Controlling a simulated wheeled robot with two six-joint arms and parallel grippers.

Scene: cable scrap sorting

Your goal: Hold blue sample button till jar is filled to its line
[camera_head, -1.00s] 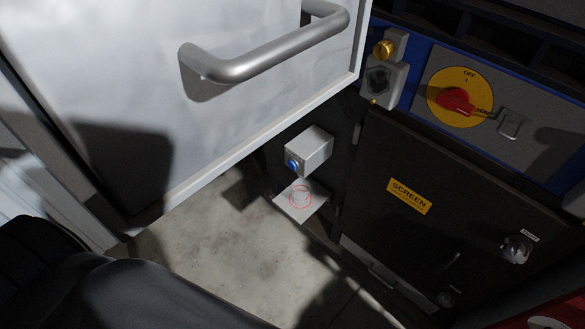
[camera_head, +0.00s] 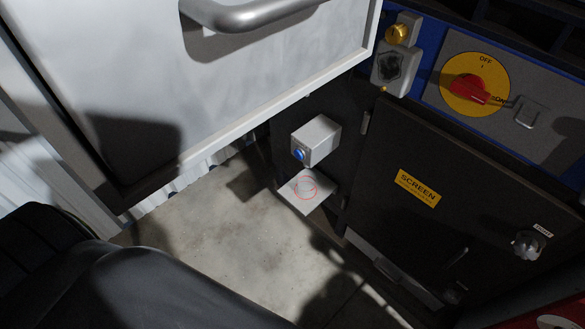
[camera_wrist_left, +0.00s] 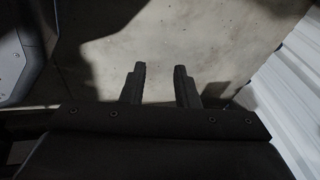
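The blue sample button (camera_head: 299,154) is on the front of a small grey box (camera_head: 318,139) mounted low on the dark machine. Below it a pale shelf plate (camera_head: 306,192) carries a thin red ring; a jar cannot be made out there. My left gripper (camera_wrist_left: 160,70) shows in the left wrist view, its two fingers apart with nothing between them, above bare concrete. It is not near the button in that view. Neither gripper shows in the head view.
A large white panel with a grey handle (camera_head: 250,14) stands close at the upper left. The machine has a yellow and red rotary switch (camera_head: 473,88) and a dark door labelled SCREEN (camera_head: 418,188). Concrete floor (camera_head: 210,230) is clear below. White corrugated sheet (camera_wrist_left: 292,90) stands at the wrist view's right.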

